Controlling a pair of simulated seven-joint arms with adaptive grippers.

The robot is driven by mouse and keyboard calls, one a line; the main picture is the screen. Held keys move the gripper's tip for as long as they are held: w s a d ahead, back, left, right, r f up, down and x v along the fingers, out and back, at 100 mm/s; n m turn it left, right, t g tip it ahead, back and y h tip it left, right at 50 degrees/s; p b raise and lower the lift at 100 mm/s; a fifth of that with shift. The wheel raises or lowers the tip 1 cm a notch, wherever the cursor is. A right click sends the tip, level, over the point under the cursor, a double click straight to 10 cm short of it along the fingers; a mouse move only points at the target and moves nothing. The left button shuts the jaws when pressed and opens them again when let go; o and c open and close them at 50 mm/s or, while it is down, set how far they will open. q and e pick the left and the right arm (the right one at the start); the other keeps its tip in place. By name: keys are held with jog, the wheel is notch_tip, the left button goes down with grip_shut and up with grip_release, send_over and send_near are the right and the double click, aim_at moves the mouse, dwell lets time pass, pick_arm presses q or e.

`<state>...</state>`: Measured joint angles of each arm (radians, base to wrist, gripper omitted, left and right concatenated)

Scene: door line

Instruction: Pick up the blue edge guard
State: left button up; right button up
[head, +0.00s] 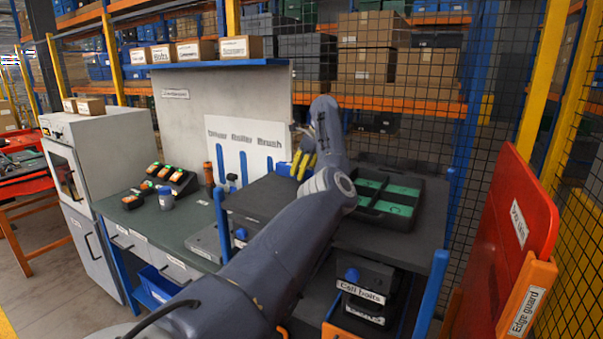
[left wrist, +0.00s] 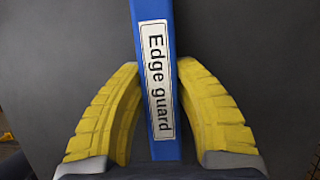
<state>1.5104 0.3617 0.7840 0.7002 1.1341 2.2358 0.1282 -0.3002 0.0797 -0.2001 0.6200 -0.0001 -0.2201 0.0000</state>
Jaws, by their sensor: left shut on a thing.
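The blue edge guard (left wrist: 157,80) is a long blue bar with a white "Edge guard" label, running up the middle of the left wrist view. My left gripper (left wrist: 155,110) has its yellow fingers on both sides of the bar and is shut on it. In the head view my left gripper (head: 303,164) shows as yellow fingers beyond my arm, above the workbench. A small blue piece (head: 283,168) beside the fingers there looks like part of the guard. The rest of it is hidden. My right gripper is not in view.
A dark case with green inserts (head: 388,197) lies right of my arm. An orange edge guard (head: 527,300) stands by a red panel (head: 515,215) at the right. A tool board (head: 245,150) stands behind the bench. The green bench top (head: 150,225) has free room at left.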

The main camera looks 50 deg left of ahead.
pick_arm(q)
jog(key=shift+r, duration=5)
jog(key=o, duration=0.6)
jog(key=c, duration=0.6)
grip_shut()
